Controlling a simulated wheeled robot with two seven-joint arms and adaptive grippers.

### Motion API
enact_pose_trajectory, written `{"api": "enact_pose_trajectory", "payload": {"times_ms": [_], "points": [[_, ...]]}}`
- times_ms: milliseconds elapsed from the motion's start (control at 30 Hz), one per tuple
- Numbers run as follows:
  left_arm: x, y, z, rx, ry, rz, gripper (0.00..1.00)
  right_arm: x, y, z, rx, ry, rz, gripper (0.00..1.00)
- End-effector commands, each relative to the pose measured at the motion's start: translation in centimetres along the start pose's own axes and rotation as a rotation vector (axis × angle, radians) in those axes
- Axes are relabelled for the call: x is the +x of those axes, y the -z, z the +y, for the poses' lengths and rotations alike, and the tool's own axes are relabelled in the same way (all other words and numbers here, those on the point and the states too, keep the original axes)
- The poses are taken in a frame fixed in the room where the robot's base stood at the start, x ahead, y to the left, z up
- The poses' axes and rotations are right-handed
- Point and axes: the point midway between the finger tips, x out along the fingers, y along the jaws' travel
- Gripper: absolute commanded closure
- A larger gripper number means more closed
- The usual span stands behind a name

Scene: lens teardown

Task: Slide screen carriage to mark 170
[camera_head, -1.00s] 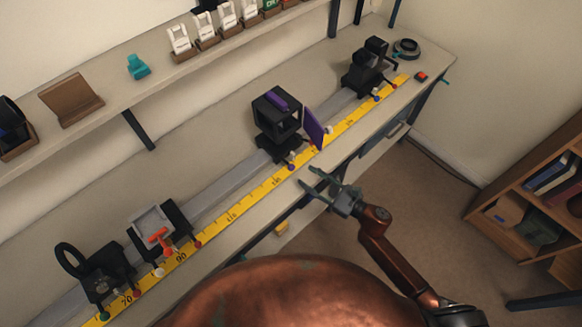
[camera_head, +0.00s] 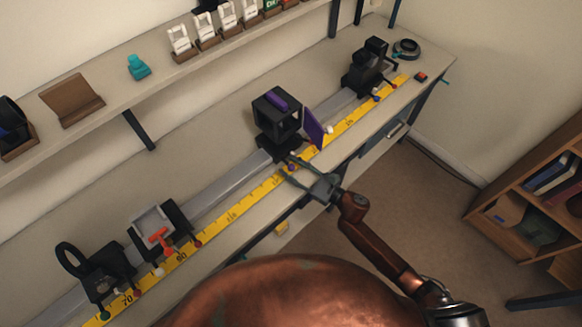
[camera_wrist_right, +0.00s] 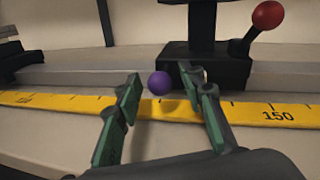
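A black open-box carriage (camera_head: 277,112) with a purple top piece sits on the rail near the middle. A flat purple panel (camera_head: 313,127) stands at its right side. In the right wrist view its black base (camera_wrist_right: 205,66) shows left of the printed 150, with a purple ball knob (camera_wrist_right: 160,82) low at its left. My right gripper (camera_head: 287,167) is at the rail's front edge by this base. It is open, its green-padded fingers (camera_wrist_right: 161,84) on either side of the purple knob; contact cannot be told. The mark 170 is too small to read surely. My left gripper is out of view.
The grey rail (camera_head: 215,194) runs along the bench behind a yellow scale (camera_head: 262,190). Another black carriage (camera_head: 364,75) stands at the far right end. A carriage with a white frame (camera_head: 152,221) and a ring carriage (camera_head: 95,270) stand at the left.

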Motion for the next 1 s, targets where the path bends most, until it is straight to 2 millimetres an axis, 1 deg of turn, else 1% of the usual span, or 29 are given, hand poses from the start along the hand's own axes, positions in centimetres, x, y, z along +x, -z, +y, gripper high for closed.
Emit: {"api": "enact_pose_trajectory", "payload": {"times_ms": [33,67,500,1000], "points": [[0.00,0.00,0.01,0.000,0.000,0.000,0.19,-0.01,0.00,0.01,0.000,0.000,0.000,0.68],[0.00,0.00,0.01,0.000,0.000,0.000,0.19,-0.01,0.00,0.01,0.000,0.000,0.000,0.70],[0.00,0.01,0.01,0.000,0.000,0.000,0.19,-0.03,0.00,0.03,0.000,0.000,0.000,1.00],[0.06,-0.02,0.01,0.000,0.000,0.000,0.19,-0.10,0.07,-0.05,0.000,0.000,0.000,1.00]]}}
